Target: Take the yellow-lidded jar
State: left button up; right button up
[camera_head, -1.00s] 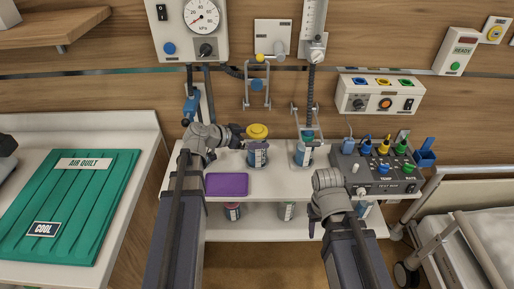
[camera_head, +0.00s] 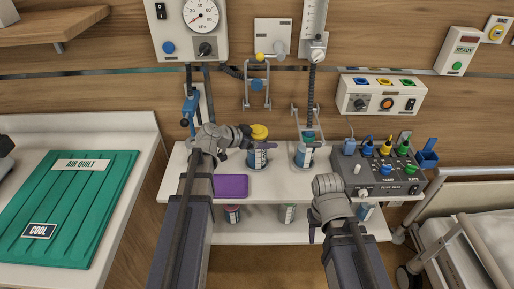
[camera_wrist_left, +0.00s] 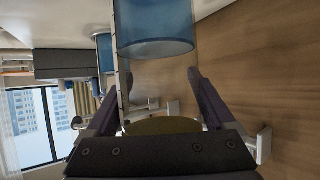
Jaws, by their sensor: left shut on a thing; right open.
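The yellow-lidded jar (camera_head: 257,160), a clear jar with blue in it, is on the white shelf, left of a green-topped jar (camera_head: 304,157). My left gripper (camera_head: 257,146) has come from the left and is shut on the yellow-lidded jar just under its lid. In the left wrist view the jar's blue part (camera_wrist_left: 155,30) and yellowish lid (camera_wrist_left: 163,126) lie between the two fingers of the left gripper (camera_wrist_left: 157,95). I cannot tell whether the jar's base touches the shelf. My right gripper (camera_head: 313,232) is open, in front of the shelf, its fingers mostly hidden by its wrist.
A purple pad (camera_head: 231,187) lies on the shelf in front of the jar. A grey control box (camera_head: 384,180) with coloured plugs stands at right. More jars (camera_head: 287,213) are on the lower shelf. A wire bracket (camera_head: 257,92) hangs on the wall behind.

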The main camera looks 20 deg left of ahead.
pick_arm(q)
jog(key=c, duration=0.7)
jog(key=shift+o, duration=0.2)
jog(key=shift+r, duration=0.1)
